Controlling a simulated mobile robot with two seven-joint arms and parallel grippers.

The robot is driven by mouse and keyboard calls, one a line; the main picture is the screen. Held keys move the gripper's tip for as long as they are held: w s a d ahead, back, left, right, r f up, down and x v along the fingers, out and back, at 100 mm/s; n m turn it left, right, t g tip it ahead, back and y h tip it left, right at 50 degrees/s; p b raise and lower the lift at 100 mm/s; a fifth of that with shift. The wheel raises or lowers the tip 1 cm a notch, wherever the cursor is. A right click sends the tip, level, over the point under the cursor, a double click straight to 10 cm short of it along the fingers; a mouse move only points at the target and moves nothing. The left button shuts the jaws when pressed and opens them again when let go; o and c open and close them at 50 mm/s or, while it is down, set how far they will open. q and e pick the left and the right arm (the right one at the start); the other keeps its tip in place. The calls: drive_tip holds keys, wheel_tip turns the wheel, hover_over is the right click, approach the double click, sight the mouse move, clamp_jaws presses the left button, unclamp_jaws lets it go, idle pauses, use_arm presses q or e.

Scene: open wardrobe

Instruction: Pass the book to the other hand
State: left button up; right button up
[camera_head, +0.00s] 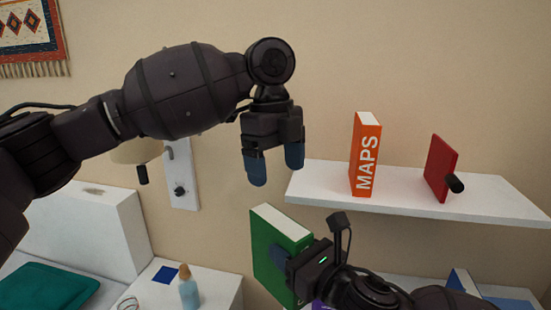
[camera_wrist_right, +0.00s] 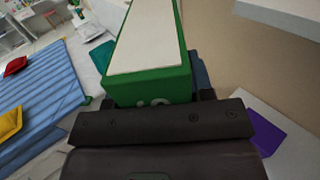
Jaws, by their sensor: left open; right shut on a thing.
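A green book (camera_head: 268,262) with white pages is held upright and slightly tilted, below the left end of the upper shelf. My right gripper (camera_head: 285,255) is shut on the green book from its right side; one finger shows against the cover. In the right wrist view the book (camera_wrist_right: 150,85) stands between the fingers, its page edge and green spine facing the camera. My left gripper (camera_head: 274,165) is open and empty, pointing down above the book with a clear gap between them.
A white shelf (camera_head: 400,200) holds an orange MAPS book (camera_head: 364,155) and a red book (camera_head: 440,168) with a dark cylinder against it. Below left stand a white cabinet with a blue bottle (camera_head: 188,288) and a bed with a teal pillow (camera_head: 45,288). A purple object (camera_wrist_right: 265,132) lies lower right in the wrist view.

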sight(281, 220)
use_arm(q)
drive_tip(key=f, duration=0.7)
drive_tip(key=s+d+f, duration=0.1)
drive_tip(key=f, duration=0.3)
drive_tip(key=shift+c, duration=0.2)
drive_tip(key=c, duration=1.2)
drive_tip(key=shift+r, duration=0.1)
drive_tip(key=shift+c, duration=0.5)
use_arm(e)
drive_tip(key=o, duration=1.3)
